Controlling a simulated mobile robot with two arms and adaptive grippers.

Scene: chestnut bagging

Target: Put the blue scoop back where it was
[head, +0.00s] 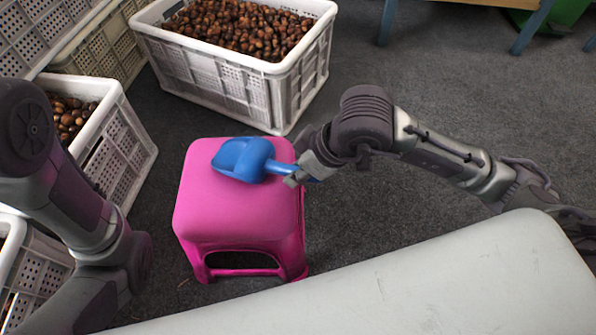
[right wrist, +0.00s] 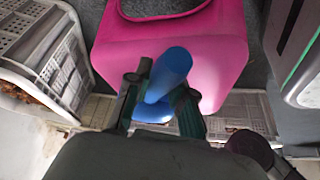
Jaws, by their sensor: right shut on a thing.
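The blue scoop (head: 243,160) is over the seat of the pink stool (head: 237,210) in the head view, with its bowl to the left and its handle to the right. My right gripper (head: 294,178) is shut on the scoop's handle at the stool's right edge. In the right wrist view the blue scoop handle (right wrist: 168,75) is between the two fingers of my right gripper (right wrist: 160,98), with the pink stool (right wrist: 170,55) beyond. I cannot tell whether the scoop touches the seat. My left arm shows at the left, but its gripper is out of view.
A white crate of chestnuts (head: 230,80) stands behind the stool. Another crate (head: 118,150) with chestnuts stands at the left. A pale surface (head: 430,285) fills the front right. Dark floor (head: 400,205) lies open to the right of the stool.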

